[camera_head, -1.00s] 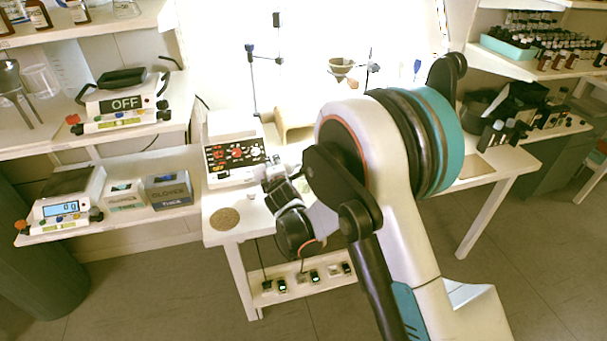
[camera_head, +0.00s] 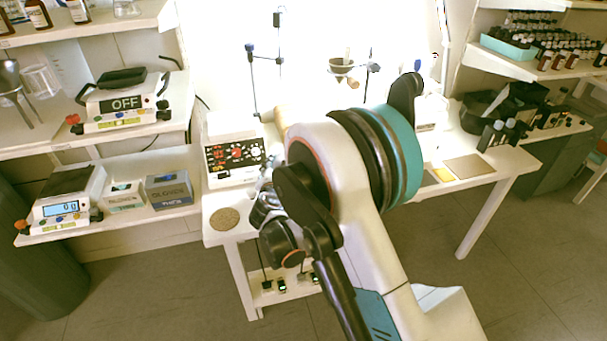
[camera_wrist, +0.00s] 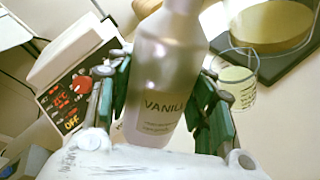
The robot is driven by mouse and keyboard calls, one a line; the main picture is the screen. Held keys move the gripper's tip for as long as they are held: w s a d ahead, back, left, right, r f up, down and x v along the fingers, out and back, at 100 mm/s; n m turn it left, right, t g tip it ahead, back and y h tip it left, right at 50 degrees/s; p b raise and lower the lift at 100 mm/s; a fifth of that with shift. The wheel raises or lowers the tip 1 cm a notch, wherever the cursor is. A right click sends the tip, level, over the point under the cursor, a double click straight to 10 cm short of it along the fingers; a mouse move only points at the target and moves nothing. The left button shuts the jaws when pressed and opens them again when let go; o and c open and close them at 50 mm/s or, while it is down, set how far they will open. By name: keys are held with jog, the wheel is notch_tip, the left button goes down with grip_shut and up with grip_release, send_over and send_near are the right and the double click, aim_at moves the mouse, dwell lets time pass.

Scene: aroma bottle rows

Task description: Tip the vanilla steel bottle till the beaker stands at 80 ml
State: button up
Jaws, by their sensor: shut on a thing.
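The vanilla bottle (camera_wrist: 165,55) is silvery grey with a label that starts "VANIL". It fills the middle of the wrist view, its neck toward the top edge and cut off there. My gripper (camera_wrist: 160,88) is shut on its body, one dark green finger on each side. A clear glass beaker (camera_wrist: 238,76) stands to the right, partly behind the right finger; it looks pale yellow inside, but I cannot read its level. In the head view my arm hides the bottle and the beaker.
A box with a red display and knobs (camera_head: 234,162) stands on the white table, left of my arm. A round cork mat (camera_head: 225,218) lies near the table's front left corner. In the wrist view a round yellowish disc (camera_wrist: 270,22) lies on a dark plate behind the beaker.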

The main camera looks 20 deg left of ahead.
dwell(0.3)
jog(key=n, duration=0.1)
jog(key=f+n+t, duration=0.1)
jog(key=a+f+n+h, duration=0.1)
jog(key=n, duration=0.1)
jog(key=shift+s+f+t, duration=0.2)
jog(key=shift+f+t, duration=0.05)
jog(key=shift+t, duration=0.15)
jog(key=shift+f+n, duration=0.1)
jog(key=shift+n, duration=0.3)
jog(key=shift+s+t, duration=0.1)
jog(key=shift+t, duration=0.2)
jog(key=shift+a+f+n+t, duration=0.1)
jog(key=shift+f+n+t, duration=0.1)
jog(key=shift+n, duration=0.35)
jog(key=shift+a+f+n+t, duration=0.1)
jog(key=shift+n+t, duration=0.1)
jog(key=shift+n, duration=0.35)
jog(key=shift+s+r, duration=0.1)
jog(key=shift+s+a+r+p, duration=0.25)
jog(key=shift+s+a+r, duration=0.15)
jog(key=shift+a+r, duration=0.35)
jog(key=shift+s+a+r+p, duration=0.2)
jog(key=shift+s+a+r, duration=0.25)
jog(key=shift+a+r, duration=0.35)
jog(key=shift+s+a+r+p, duration=0.25)
jog(key=shift+s+a+r, duration=0.25)
jog(key=shift+r, duration=0.4)
jog(key=shift+w, duration=0.1)
